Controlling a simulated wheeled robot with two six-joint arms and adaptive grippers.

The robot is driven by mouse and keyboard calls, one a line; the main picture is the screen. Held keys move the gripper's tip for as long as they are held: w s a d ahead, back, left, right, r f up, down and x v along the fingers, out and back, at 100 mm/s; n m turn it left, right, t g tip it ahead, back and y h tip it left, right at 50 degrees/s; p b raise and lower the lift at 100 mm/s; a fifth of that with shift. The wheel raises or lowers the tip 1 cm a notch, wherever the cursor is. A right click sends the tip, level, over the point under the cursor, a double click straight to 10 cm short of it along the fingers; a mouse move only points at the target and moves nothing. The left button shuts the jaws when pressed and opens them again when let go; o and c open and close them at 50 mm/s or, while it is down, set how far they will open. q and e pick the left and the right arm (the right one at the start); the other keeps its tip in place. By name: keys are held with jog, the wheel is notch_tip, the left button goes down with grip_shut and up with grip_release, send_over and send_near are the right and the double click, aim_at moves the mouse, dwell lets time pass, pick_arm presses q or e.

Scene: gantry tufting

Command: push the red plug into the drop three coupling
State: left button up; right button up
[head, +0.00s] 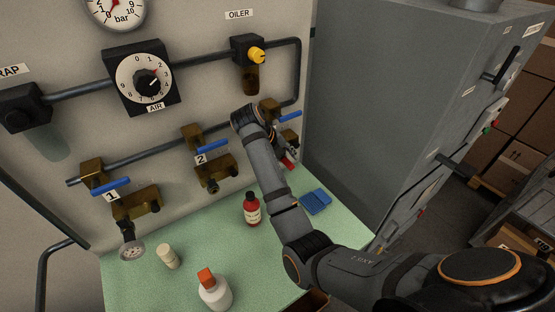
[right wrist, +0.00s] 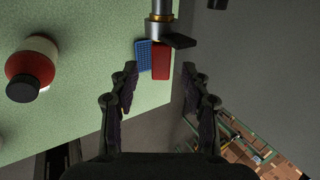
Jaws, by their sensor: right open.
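The red plug (right wrist: 161,68) is at the end of the metal drop three coupling (right wrist: 159,30) in the right wrist view. They line up and appear to touch; I cannot tell how deep the plug sits. In the head view a bit of the red plug (head: 289,164) shows beside my right gripper (head: 291,154), under the valve with the blue handle (head: 289,117). My right gripper (right wrist: 160,73) is open, with a finger on each side of the plug's near end and gaps to both. My arm hides part of drop three in the head view. My left gripper is not in view.
A blue pad (head: 315,201) lies on the green bench top (head: 190,260). A red bottle (head: 252,210), a white bottle (head: 214,292) and a cream cylinder (head: 167,256) stand on it. A grey cabinet (head: 400,90) rises close on the right.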

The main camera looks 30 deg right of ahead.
jog(key=shift+x, duration=0.8)
grip_shut()
pick_arm(q)
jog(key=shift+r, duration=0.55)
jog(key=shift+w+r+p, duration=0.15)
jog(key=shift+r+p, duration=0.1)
jog(key=shift+p, duration=0.25)
pick_arm(e)
jog(key=shift+s+d+f, duration=0.1)
jog(key=shift+s+f, duration=0.05)
jog(key=shift+s, duration=0.2)
jog(key=shift+s, duration=0.1)
jog(key=shift+s+f, duration=0.1)
jog(key=shift+s, duration=0.25)
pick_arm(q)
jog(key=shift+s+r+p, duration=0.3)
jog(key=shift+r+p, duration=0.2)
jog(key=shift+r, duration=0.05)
pick_arm(e)
jog(key=shift+s+d+r, duration=0.1)
jog(key=shift+s+d, duration=0.05)
jog(key=shift+s, duration=0.35)
jog(key=shift+s+d+r, duration=0.1)
jog(key=shift+s+r, duration=0.05)
jog(key=shift+s, duration=0.35)
